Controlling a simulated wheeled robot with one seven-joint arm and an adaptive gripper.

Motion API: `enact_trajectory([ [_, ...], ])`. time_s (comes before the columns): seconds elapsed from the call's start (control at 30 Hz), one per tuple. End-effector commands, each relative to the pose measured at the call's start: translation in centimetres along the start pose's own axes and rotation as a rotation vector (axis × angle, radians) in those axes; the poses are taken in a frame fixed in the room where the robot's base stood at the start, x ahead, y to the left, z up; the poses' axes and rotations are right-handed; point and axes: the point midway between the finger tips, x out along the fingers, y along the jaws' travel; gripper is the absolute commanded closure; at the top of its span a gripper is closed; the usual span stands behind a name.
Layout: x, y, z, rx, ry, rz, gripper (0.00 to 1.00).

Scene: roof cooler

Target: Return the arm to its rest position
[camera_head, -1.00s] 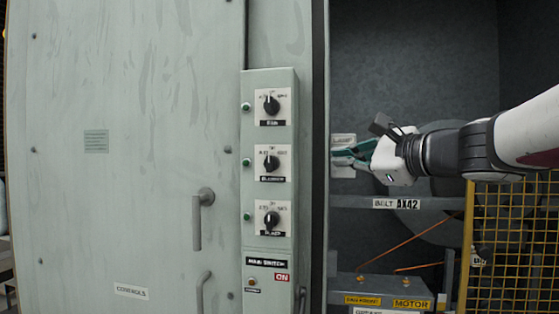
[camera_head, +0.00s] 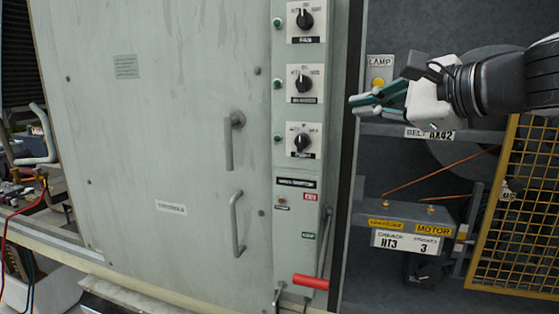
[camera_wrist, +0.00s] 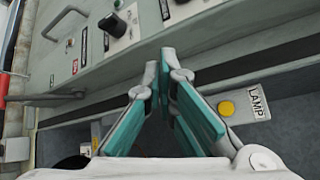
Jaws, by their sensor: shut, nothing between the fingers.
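My gripper (camera_head: 354,106) has green-padded fingers and reaches in from the right in the head view. It is in front of the open bay, just right of the control column. In the wrist view my gripper (camera_wrist: 166,58) has its fingertips together with nothing between them. The fingers point toward the grey control panel. The lamp plate with its yellow button (camera_head: 378,83) is just above the fingers in the head view. The yellow button also shows in the wrist view (camera_wrist: 226,108), beside the right finger, apart from it.
The control column (camera_head: 297,168) carries several black knobs and a red-handled lever (camera_head: 310,282) at its foot. A closed grey door (camera_head: 160,130) with handles is at left. A yellow mesh guard (camera_head: 520,210) and motor box (camera_head: 405,215) stand at right, below my arm.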

Motion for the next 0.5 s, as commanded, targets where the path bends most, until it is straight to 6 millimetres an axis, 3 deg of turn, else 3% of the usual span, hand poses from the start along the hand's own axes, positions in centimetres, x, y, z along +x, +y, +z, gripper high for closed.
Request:
enact_trajectory([
  [0.1, -1.2, 6.4, 1.6, -0.256, 0.004, 0.185, 1.00],
  [0.23, -3.4, 13.1, 1.6, -0.550, 0.004, 0.390, 1.00],
  [0.4, -7.4, 20.3, 0.0, -0.942, -0.009, 0.655, 1.00],
  [0.5, -10.0, 23.4, -1.6, -1.156, -0.021, 0.801, 1.00],
])
